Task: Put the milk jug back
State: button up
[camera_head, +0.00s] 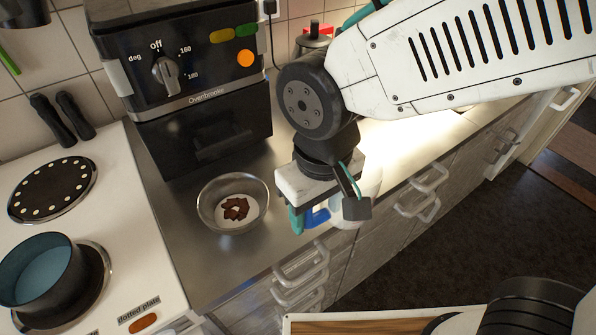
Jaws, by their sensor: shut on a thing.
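My gripper (326,213) hangs over the front edge of the steel worktop, right of the glass bowl. It is shut on the milk jug (345,215), a pale jug with a blue handle. The blue part shows between the fingers. Most of the jug is hidden behind my gripper, and I cannot tell whether its base touches the worktop.
A glass bowl (207,205) with brown pieces on something white stands left of my gripper. A black oven (200,125) stands behind it. A blue pot (45,275) sits on the white hob (115,230) at left. Drawer handles (300,275) stick out below the worktop.

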jog(key=w+a, duration=0.1)
jog(key=w, duration=0.7)
jog(key=w+a+f, duration=0.1)
jog(key=w, duration=0.3)
jog(key=shift+w+a+f, duration=0.1)
jog(key=shift+w+a, duration=0.2)
jog(key=shift+w, duration=0.1)
jog(key=shift+f, duration=1.75)
jog(key=shift+f, duration=0.1)
jog(key=o, duration=1.2)
jog(key=shift+o, duration=0.2)
notch_tip(320, 180, up, 12)
jog(key=shift+d, duration=0.1)
